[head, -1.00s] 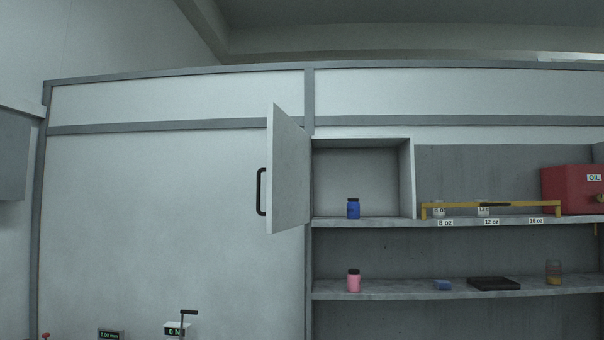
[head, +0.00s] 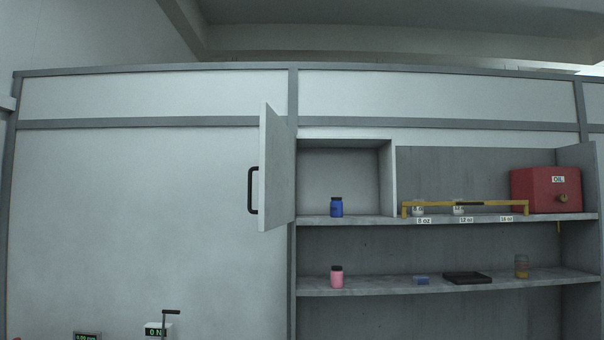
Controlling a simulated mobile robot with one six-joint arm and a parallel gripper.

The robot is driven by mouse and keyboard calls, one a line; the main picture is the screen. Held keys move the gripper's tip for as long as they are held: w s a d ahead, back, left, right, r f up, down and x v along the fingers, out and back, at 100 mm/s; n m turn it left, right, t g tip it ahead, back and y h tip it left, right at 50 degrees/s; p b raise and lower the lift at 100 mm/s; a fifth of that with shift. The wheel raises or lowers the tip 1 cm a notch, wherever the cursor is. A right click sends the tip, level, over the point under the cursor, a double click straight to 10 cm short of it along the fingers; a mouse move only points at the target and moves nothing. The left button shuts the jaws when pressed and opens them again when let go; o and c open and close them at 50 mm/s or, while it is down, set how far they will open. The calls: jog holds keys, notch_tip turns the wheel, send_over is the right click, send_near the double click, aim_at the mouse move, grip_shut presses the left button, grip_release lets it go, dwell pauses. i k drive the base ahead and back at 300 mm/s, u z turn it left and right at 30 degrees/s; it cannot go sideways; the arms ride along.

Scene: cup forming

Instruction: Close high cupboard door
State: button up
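The high cupboard door (head: 279,168) stands wide open, swung out to the left of the cupboard opening. Its dark handle (head: 252,191) is on the door's left, free edge. The open cupboard (head: 345,175) is a grey box on the upper shelf. A blue jar with a dark lid (head: 336,207) stands inside it. My gripper is not in view, and nothing touches the door.
The upper shelf also holds a yellow rack (head: 480,204) with cups and a red OIL container (head: 546,191). The lower shelf holds a pink jar (head: 336,277), a blue block (head: 422,281), a black tray (head: 467,278) and a glass jar (head: 521,267). Small displays (head: 159,330) show at bottom left.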

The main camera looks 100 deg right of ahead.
aim_at(276, 168)
jog(key=k, duration=0.2)
jog(key=z, duration=2.1)
jog(key=k, duration=0.15)
jog(key=z, duration=1.2)
jog(key=k, duration=0.65)
jog(key=u, duration=0.25)
jog(key=i, duration=0.45)
